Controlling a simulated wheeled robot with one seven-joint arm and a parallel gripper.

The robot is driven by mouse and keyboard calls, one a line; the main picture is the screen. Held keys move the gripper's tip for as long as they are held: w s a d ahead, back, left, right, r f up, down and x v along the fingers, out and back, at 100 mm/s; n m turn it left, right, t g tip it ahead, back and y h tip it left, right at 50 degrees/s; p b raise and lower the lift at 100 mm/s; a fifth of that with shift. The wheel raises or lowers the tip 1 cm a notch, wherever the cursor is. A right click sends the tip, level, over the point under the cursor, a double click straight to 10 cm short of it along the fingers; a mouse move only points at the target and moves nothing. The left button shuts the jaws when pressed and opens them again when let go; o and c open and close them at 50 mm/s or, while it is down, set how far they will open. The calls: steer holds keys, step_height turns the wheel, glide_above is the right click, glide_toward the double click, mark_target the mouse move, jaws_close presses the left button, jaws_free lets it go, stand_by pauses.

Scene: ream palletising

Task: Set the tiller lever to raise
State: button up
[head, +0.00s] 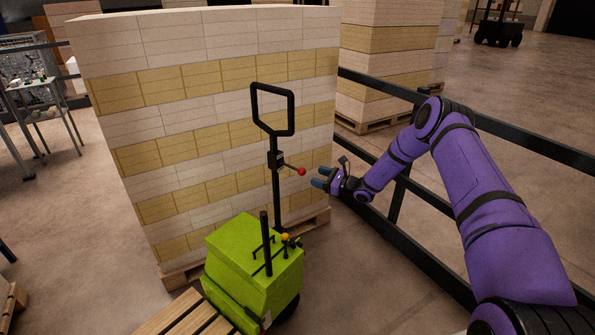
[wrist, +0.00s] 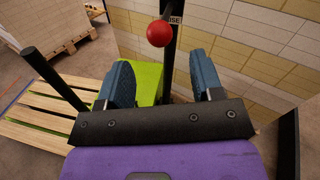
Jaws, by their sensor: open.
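The tiller (head: 275,185) is a black upright post with a loop handle (head: 272,108), rising from a lime-green truck body (head: 250,262). Its lever (head: 291,167) juts out to the right from a small black box and ends in a red knob (head: 301,171). My gripper (head: 319,178) is just right of the knob, apart from it, and open. In the wrist view the knob (wrist: 159,33) hangs beyond my open fingers (wrist: 165,82), near the middle between them. Part of a label shows behind the knob. The lever's shaft is hidden behind the knob there.
A tall stack of cream and yellow reams (head: 210,110) stands on a pallet right behind the tiller. A black rail (head: 425,260) runs beneath my arm on the right. A wooden slatted pallet (head: 185,318) lies at the front. Open floor shows at left.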

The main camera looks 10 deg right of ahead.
mark_target(298, 170)
steer(key=x, duration=0.9)
steer(key=shift+w+a, duration=0.2)
steer(key=shift+a, duration=0.1)
